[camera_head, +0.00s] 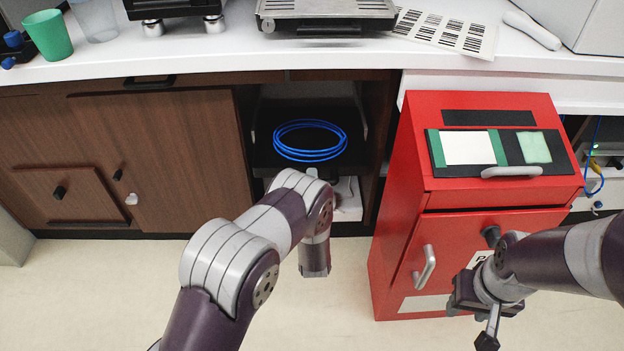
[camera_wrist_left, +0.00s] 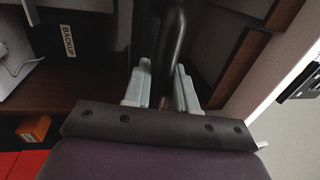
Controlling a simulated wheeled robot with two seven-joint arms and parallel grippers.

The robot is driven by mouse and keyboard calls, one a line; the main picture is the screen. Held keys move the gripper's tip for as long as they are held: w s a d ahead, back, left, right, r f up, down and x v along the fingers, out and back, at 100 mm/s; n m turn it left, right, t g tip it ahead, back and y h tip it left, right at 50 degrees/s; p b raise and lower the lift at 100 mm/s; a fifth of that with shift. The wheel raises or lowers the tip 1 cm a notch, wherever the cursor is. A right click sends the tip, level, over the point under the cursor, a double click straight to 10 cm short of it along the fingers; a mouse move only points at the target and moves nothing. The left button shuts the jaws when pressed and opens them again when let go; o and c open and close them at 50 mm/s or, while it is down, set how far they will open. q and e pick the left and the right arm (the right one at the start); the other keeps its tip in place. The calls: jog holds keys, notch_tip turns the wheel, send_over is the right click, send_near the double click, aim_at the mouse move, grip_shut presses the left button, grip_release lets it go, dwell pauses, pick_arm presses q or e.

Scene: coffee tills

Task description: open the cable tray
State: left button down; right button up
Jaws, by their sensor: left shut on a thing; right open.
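The cable tray (camera_head: 266,156) is a dark shelf-like tray in the open compartment under the counter. A coil of blue cable (camera_head: 310,152) lies on it. In the left wrist view my left gripper (camera_wrist_left: 163,84) is shut on a dark rounded bar (camera_wrist_left: 174,35), which looks like a handle. My right gripper (camera_head: 487,318) is open and empty, low in front of the red cabinet.
The red cabinet (camera_head: 395,225) stands right of the compartment, with a pale handle on its front. A brown wooden door (camera_head: 165,135) is on the left. The white counter (camera_head: 225,60) above holds cups, machines and a barcode sheet. The left wrist view shows a "BACKUP" label (camera_wrist_left: 69,41).

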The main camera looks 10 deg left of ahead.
pick_arm(q)
jog(key=c, duration=1.1)
grip_release()
jog(key=shift+o, duration=0.2)
jog(key=shift+s+d, duration=0.1)
jog(key=shift+s, duration=0.05)
jog(key=p+v, duration=0.4)
jog(key=v, duration=0.8)
jog(key=shift+s+f, duration=0.1)
jog(key=shift+s, duration=0.05)
